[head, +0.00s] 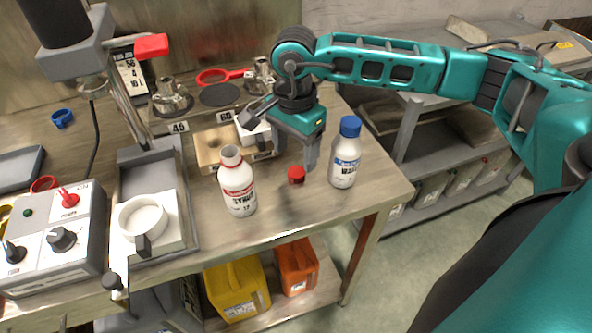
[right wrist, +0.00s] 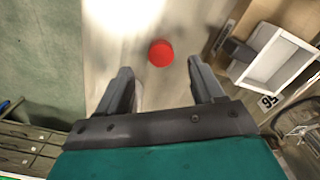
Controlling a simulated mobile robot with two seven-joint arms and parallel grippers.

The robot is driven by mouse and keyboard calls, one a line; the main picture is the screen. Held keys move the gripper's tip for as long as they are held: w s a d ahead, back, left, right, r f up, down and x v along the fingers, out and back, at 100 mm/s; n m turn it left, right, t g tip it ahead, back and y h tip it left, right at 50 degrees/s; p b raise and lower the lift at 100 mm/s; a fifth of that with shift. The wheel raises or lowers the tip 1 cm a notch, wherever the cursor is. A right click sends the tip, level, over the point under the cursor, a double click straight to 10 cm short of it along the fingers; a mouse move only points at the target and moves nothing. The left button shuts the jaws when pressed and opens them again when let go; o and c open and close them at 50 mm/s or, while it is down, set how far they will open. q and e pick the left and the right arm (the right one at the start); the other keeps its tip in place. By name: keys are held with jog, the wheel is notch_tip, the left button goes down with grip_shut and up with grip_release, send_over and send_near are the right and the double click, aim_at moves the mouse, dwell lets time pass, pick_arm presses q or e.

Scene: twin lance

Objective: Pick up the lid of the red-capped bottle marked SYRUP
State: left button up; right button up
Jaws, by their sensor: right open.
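The red lid (head: 296,175) lies on the table between two bottles. The white SYRUP bottle (head: 238,182) stands upright to its left, with its mouth uncovered. My right gripper (head: 297,158) is open and empty, pointing down just above and behind the lid. In the right wrist view the lid (right wrist: 161,53) shows just beyond the open fingertips (right wrist: 159,70), roughly centred between them and not gripped. My left gripper is not in view.
A blue-capped white bottle (head: 345,152) stands right of the lid, near the table's right edge. A wooden block (head: 208,150) and a white tray are behind. A grey control box (head: 60,240) and a white cup (head: 142,217) stand to the left.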

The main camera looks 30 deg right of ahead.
aim_at(295, 172)
jog(key=shift+f, duration=2.7)
jog(key=shift+d, duration=0.1)
jog(key=c, duration=1.2)
jog(key=shift+w+r, duration=0.1)
jog(key=shift+r, duration=0.05)
